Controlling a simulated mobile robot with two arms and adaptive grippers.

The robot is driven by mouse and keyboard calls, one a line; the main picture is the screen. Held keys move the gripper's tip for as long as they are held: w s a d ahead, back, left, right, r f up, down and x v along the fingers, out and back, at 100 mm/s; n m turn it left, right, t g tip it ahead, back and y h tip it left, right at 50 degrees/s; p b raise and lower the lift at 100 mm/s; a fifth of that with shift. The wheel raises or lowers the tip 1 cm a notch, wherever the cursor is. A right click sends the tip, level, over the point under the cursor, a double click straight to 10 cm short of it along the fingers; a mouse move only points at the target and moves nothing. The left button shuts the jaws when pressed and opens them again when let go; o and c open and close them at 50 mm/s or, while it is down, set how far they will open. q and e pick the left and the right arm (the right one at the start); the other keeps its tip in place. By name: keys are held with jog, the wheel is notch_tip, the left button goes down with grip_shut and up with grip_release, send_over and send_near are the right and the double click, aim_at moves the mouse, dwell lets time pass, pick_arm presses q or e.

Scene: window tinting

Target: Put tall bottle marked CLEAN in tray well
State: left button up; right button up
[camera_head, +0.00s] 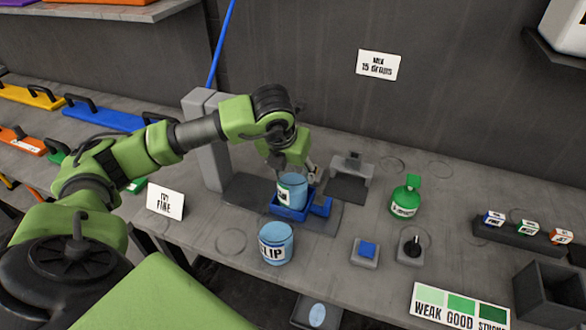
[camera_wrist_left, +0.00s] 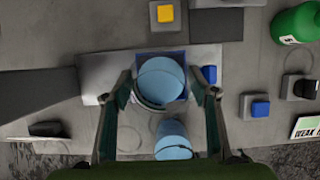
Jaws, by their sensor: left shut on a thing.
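A light-blue bottle (camera_head: 291,190) stands upright at the blue tray well (camera_head: 289,213); its label is partly hidden, with a final "N" showing. My left gripper (camera_head: 296,174) is over it from above, shut on it. In the left wrist view the bottle (camera_wrist_left: 161,80) lies between the two fingers, within the blue tray's outline (camera_wrist_left: 183,57). The tray's front wall hides the bottle's foot, so I cannot tell whether it rests on the floor of the well. My right gripper is not in view.
A second light-blue bottle (camera_head: 276,245), marked "SLIP", stands just in front of the tray. A green bottle (camera_head: 405,197) stands to the right. A blue button (camera_head: 368,250) and a black switch (camera_head: 413,247) are at front right. A "FINE" card (camera_head: 165,201) stands left.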

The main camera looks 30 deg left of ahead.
pick_arm(q)
jog(key=o, duration=1.2)
jog(key=shift+d+r, duration=0.1)
jog(key=shift+r, duration=0.15)
jog(key=b+v, duration=0.2)
jog(key=v, duration=0.9)
jog(key=shift+s+r, duration=0.2)
jog(key=shift+r, duration=0.05)
